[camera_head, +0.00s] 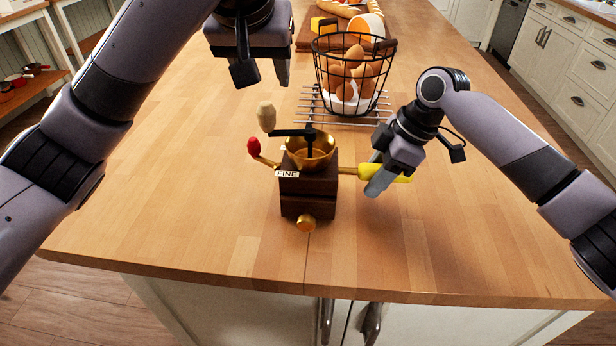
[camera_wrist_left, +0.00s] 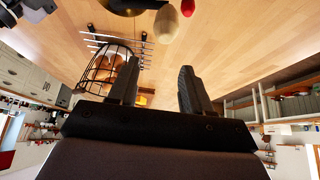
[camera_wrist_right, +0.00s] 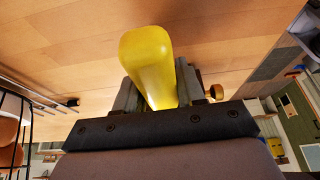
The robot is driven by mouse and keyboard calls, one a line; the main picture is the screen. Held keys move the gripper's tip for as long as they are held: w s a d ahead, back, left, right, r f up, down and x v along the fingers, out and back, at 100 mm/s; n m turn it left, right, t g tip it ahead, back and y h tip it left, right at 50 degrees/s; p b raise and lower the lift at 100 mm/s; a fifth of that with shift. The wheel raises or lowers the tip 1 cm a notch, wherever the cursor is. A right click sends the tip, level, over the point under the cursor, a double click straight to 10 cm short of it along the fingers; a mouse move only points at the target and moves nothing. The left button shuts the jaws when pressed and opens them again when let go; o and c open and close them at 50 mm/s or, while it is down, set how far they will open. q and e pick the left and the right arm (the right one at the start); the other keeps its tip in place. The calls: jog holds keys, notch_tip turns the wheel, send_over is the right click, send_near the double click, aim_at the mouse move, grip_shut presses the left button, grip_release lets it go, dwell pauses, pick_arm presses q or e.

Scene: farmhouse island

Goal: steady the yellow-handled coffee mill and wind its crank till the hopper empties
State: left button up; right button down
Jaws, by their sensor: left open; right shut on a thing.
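The coffee mill (camera_head: 308,196) stands upright near the island's front edge, with a dark wood body, brass hopper and brass drawer knob. Its yellow handle (camera_head: 384,172) sticks out to the right. My right gripper (camera_head: 378,178) is shut on that handle; the right wrist view shows the yellow handle (camera_wrist_right: 150,62) between its fingers. The black crank on top ends in a pale wooden knob (camera_head: 266,116). A red-tipped lever (camera_head: 254,148) sticks out on the left. My left gripper (camera_head: 260,72) is open and empty, above and behind the crank knob. The hopper's contents are not clear.
A black wire basket of eggs (camera_head: 354,78) stands on a metal rack (camera_head: 312,104) behind the mill. A board (camera_head: 308,36) with bread and cheese lies further back. The wooden countertop (camera_head: 170,210) is clear to the left.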

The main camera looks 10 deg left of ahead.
jog(key=shift+f, duration=0.1)
dwell(0.3)
jog(key=c, duration=0.6)
grip_release()
jog(key=shift+w, duration=0.1)
jog(key=shift+c, duration=0.4)
jog(key=shift+v, duration=3.65)
jog(key=shift+a, duration=0.1)
jog(key=v, duration=1.2)
